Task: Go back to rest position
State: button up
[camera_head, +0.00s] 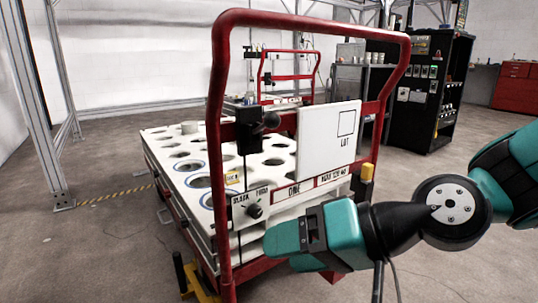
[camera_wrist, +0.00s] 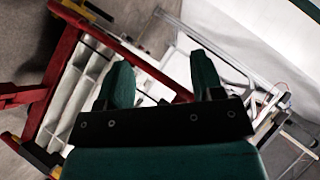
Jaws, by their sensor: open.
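My gripper shows in the wrist view (camera_wrist: 160,80) with its two green fingers spread apart and nothing between them. In the head view my teal and black arm reaches in from the right, and its teal end part (camera_head: 318,236) is in front of the cart's lower right. The cart (camera_head: 170,165) has a white top with several round holes and a red tubular handle frame (camera_head: 218,110). In the wrist view the red frame (camera_wrist: 62,62) runs behind and to the left of my fingers.
A white panel marked LOT (camera_head: 328,135) hangs on the handle frame. A black cabinet (camera_head: 432,95) and shelves stand behind at the right, with a red cabinet (camera_head: 515,88) farther off. A metal gantry post (camera_head: 38,110) stands at the left.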

jog(key=s+d+r+n+g+h+p, duration=0.4)
jog(key=s+d+r+h+p, duration=0.45)
jog(key=d+r+p, duration=0.3)
notch_tip(320, 180, up, 37)
jog(key=p, duration=3.5)
jog(key=shift+s+f+y+p, duration=0.15)
jog(key=shift+y+p, duration=0.25)
jog(key=shift+y, duration=0.05)
